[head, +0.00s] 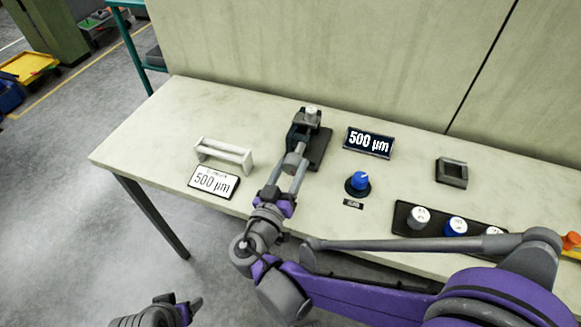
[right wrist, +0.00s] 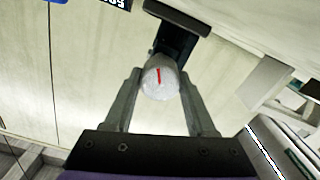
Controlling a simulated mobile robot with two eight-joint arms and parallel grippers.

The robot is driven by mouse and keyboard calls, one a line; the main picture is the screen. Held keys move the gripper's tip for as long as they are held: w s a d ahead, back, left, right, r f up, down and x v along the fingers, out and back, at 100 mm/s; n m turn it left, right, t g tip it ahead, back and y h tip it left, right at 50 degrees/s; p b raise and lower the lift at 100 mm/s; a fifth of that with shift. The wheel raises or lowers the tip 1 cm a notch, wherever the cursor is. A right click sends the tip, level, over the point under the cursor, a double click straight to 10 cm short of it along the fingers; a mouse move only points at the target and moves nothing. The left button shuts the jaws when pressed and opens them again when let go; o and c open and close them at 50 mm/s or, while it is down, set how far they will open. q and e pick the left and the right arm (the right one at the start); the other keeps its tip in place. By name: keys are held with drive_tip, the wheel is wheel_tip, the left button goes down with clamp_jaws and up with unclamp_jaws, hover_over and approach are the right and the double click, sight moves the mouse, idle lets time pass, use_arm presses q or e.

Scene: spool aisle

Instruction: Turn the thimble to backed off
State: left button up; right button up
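The thimble (head: 294,160) is a pale grey cylinder on the near side of the dark micrometer stand (head: 318,146). In the right wrist view its round end (right wrist: 160,82) faces the camera, with a red line near upright. My right gripper (head: 288,177) has one finger on each side of the thimble, and both fingertips look to be against its sides. The right gripper also shows in the right wrist view (right wrist: 160,90). The dark display (head: 368,143) reads 500 µm. My left gripper (head: 180,305) is at the bottom edge, away from the table; its opening is unclear.
A white card (head: 213,182) reading 500 µm and a pale handle-like rack (head: 224,153) stand left of the micrometer. A blue knob (head: 359,182), a dark square frame (head: 452,172) and a black tray (head: 402,214) with several round pieces lie right.

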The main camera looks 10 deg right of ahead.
drive_tip(key=c, duration=0.8)
